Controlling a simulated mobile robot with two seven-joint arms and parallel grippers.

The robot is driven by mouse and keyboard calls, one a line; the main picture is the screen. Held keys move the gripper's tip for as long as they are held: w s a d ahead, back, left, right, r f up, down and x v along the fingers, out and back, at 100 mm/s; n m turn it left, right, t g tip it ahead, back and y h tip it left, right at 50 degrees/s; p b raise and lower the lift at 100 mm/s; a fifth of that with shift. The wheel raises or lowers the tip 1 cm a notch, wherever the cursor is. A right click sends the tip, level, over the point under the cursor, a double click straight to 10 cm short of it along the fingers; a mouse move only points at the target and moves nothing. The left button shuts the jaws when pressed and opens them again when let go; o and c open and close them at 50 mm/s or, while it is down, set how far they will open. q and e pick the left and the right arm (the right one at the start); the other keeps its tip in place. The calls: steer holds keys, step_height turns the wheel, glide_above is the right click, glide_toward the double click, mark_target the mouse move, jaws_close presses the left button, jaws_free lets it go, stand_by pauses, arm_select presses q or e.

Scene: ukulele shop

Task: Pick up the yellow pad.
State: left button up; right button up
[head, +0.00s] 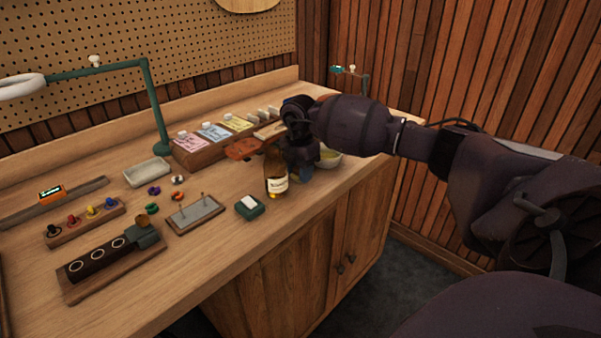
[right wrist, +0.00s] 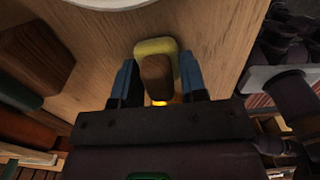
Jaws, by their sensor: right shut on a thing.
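The yellow pad (right wrist: 155,46) shows in the right wrist view between my blue fingertips, with a brown block-like part on it. My right gripper (right wrist: 158,80) is shut on it, one finger on each side. In the head view my right gripper (head: 303,172) points down behind and to the right of the amber bottle (head: 276,182). The pad is mostly hidden there by the gripper and the bottle. I cannot tell whether the pad touches the bench. My left gripper is not in view.
A pale bowl (head: 331,160) stands just right of the gripper. A green box (head: 250,207) and a grey tray (head: 196,213) lie left of the bottle. A brown instrument part (head: 243,149) is behind it. The bench's front edge (head: 330,192) is close.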

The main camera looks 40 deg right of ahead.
step_height(320, 180, up, 7)
steer(key=shift+r+p, duration=0.1)
steer(key=shift+p, duration=0.4)
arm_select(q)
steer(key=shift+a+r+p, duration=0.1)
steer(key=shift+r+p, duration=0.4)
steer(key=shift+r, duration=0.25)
arm_select(e)
step_height(320, 180, up, 13)
steer(key=o, duration=0.4)
steer(key=shift+c, duration=0.2)
steer(key=c, duration=0.3)
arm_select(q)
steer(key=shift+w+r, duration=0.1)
arm_select(e)
steer(key=shift+s, duration=0.1)
